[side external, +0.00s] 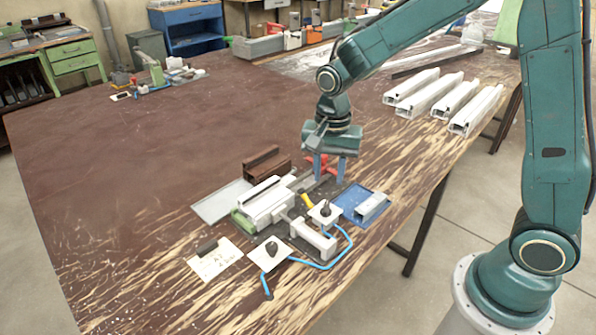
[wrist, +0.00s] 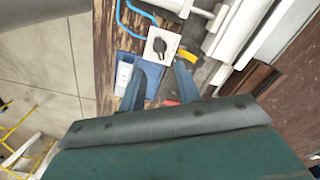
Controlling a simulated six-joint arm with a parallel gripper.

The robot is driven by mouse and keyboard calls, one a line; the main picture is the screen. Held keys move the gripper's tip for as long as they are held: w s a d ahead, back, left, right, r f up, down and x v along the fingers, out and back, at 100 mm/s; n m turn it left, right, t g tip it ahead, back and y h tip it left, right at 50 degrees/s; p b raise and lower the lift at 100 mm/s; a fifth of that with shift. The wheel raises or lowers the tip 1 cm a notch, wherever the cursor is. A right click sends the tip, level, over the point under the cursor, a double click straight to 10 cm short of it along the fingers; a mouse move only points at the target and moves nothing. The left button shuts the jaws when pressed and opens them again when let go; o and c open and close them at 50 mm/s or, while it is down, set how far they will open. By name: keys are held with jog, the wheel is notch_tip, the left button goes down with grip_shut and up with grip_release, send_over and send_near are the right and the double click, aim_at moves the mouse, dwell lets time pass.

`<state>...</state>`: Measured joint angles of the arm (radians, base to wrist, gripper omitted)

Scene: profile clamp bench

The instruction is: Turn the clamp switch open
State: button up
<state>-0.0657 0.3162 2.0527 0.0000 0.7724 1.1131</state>
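Two dark knob switches on white square plates show in the side view: a nearer one (side external: 272,251) and one farther right (side external: 325,209). I cannot tell by label which is the clamp switch. One knob switch (wrist: 161,46) also shows in the wrist view, just beyond my fingertips, its handle slanting. The clamp (side external: 265,205) holds a pale profile and lies left of the right-hand switch. My gripper (side external: 329,172) points down above the bench behind that switch, its two blue fingers apart. In the wrist view my gripper (wrist: 159,75) is open with nothing held between the fingers.
A blue tray (side external: 349,199) with a short pale profile lies right of the switch. Blue hose (side external: 318,265) loops in front. Long white profiles (side external: 430,92) lie farther right.

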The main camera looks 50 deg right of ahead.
aim_at(326, 206)
jog(key=shift+f, duration=4.3)
jog(key=shift+c, duration=0.4)
grip_shut()
